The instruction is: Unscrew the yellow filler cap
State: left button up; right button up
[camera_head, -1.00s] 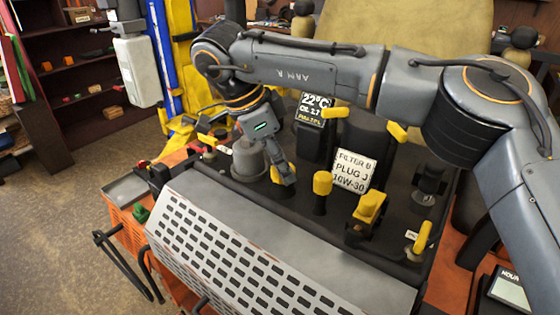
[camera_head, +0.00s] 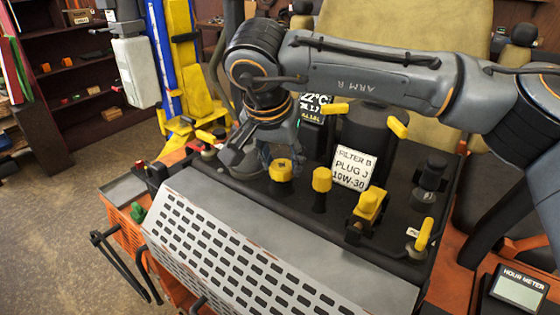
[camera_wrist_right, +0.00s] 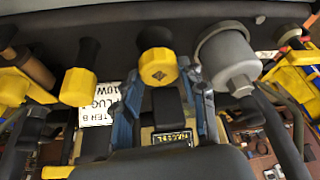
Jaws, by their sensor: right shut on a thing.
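The yellow filler cap (camera_head: 281,166) sits on a dark neck on the machine's black deck, between a grey cylinder and another yellow-topped neck. In the right wrist view the cap (camera_wrist_right: 157,68) shows a dark symbol on its face. My right gripper (camera_wrist_right: 167,82) is shut on this cap, one blue-grey finger on each side. In the head view its fingers come down behind and to the left of the cap and are partly hidden. My left gripper is not in view.
Another yellow cap (camera_head: 322,180) stands close to the right. The grey cylinder (camera_wrist_right: 230,60) is close beside the gripper. A white label (camera_head: 355,170), yellow levers and a black canister crowd the deck. A perforated grey panel (camera_head: 245,250) lies in front.

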jog(key=shift+w+n+y, duration=0.1)
jog(key=shift+n+y, duration=0.2)
jog(key=shift+n, duration=0.6)
jog(key=shift+d, duration=0.1)
jog(key=n+y, duration=0.1)
jog(key=n, duration=0.1)
jog(key=shift+n, duration=0.3)
jog(key=n+y, duration=0.1)
jog(key=n, duration=0.2)
jog(key=shift+d+n, duration=0.1)
jog(key=shift+n, duration=0.3)
jog(key=shift+y, duration=0.3)
jog(key=shift+n+p, duration=0.4)
jog(key=shift+n, duration=0.1)
jog(key=shift+w+d, duration=0.1)
jog(key=shift+r, duration=1.45)
